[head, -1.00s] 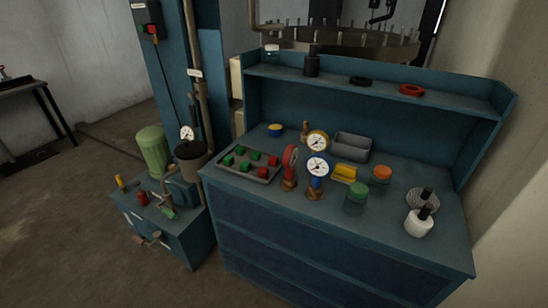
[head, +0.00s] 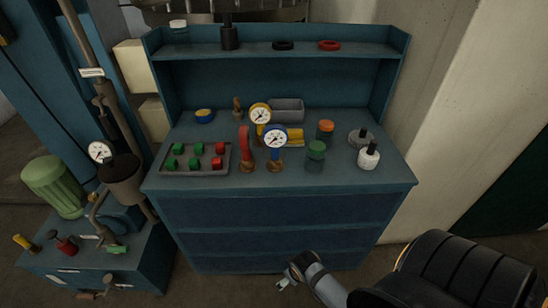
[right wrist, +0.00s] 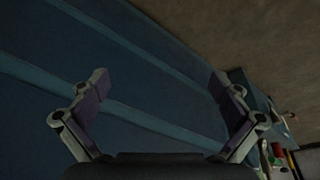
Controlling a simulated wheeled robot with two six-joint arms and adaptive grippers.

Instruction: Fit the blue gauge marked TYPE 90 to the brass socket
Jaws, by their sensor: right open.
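The blue gauge (head: 275,136), with a white round dial, stands upright on the bench top; its TYPE marking is too small to read. A brass-coloured foot (head: 275,165) shows at its bottom. A small brass fitting (head: 237,105) stands at the back of the bench; I cannot tell whether it is the brass socket. My right gripper (head: 285,283) is low in front of the drawers, well below the blue gauge. In the right wrist view my right gripper (right wrist: 159,78) is open and empty, with blue drawer fronts beyond. My left gripper is not in view.
A red gauge (head: 244,137) and a yellow gauge (head: 260,114) stand close to the blue one. A tray (head: 195,173) of red and green blocks is left, jars (head: 316,150) right. A pump unit (head: 75,262) stands left. The bench's front strip is clear.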

